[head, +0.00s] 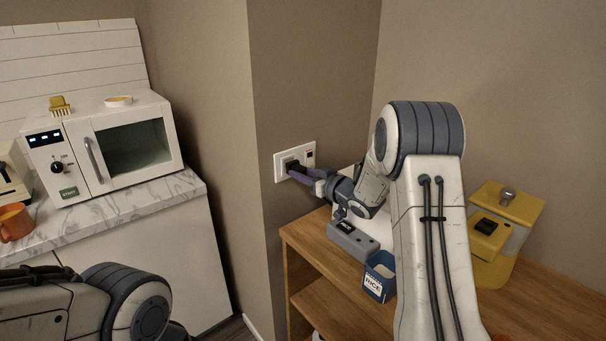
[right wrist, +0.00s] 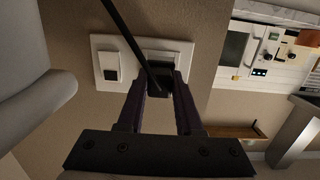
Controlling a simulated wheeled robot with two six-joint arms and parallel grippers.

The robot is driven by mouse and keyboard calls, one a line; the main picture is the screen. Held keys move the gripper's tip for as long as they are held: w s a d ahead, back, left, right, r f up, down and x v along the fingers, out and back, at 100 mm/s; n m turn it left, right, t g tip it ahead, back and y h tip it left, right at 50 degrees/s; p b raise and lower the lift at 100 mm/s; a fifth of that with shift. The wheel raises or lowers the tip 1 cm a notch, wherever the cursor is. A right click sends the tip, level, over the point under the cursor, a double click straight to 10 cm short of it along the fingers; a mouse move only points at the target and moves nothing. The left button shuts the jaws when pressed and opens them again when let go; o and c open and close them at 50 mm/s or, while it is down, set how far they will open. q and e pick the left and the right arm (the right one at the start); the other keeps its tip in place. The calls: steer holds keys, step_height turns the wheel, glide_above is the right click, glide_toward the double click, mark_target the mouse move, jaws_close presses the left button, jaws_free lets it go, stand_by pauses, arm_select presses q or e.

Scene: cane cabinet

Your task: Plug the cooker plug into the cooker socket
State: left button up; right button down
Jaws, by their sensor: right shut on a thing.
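The cooker socket (head: 280,169) is a white wall plate with a small dark switch at its right end in the head view. The black cooker plug (head: 292,165) is at the left part of the plate. My right gripper (head: 297,173) is shut on the plug. In the right wrist view, the gripper (right wrist: 160,88) has a finger on each side of the black plug (right wrist: 159,72), which lies against the white socket plate (right wrist: 111,88). A dark cord crosses in front of it. How deep the plug sits cannot be told. My left gripper is not in view.
A wooden cabinet (head: 335,265) below the socket holds a grey box (head: 352,241), a blue rice container (head: 379,276) and a yellow appliance (head: 500,230). A white microwave (head: 105,150) stands on the marble counter at left, beside an orange mug (head: 14,222).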

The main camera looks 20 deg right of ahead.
steer(key=shift+w+a, duration=0.2)
steer(key=shift+w, duration=0.3)
steer(key=c, duration=0.5)
jaws_free()
steer(key=b+v, duration=0.2)
steer(key=v, duration=0.9)
steer(key=a+g+h+p, duration=0.2)
steer(key=a, duration=0.6)
steer(key=s+a+f+g+h+p, duration=0.15)
steer(key=s+a+g, duration=0.35)
steer(key=s+a, duration=0.5)
steer(key=s+a+n+g, duration=0.1)
steer(key=s+a+g, duration=0.1)
steer(key=s, duration=0.7)
steer(key=s+a+f+n+g, duration=0.1)
steer(key=s+g, duration=0.2)
steer(key=s, duration=0.6)
steer(key=s+a+f+n+g+h+p, duration=0.1)
steer(key=s+a+g, duration=0.1)
steer(key=s, duration=0.7)
steer(key=shift+a+f+g, duration=0.2)
steer(key=shift+a+g, duration=0.15)
steer(key=shift+g, duration=0.45)
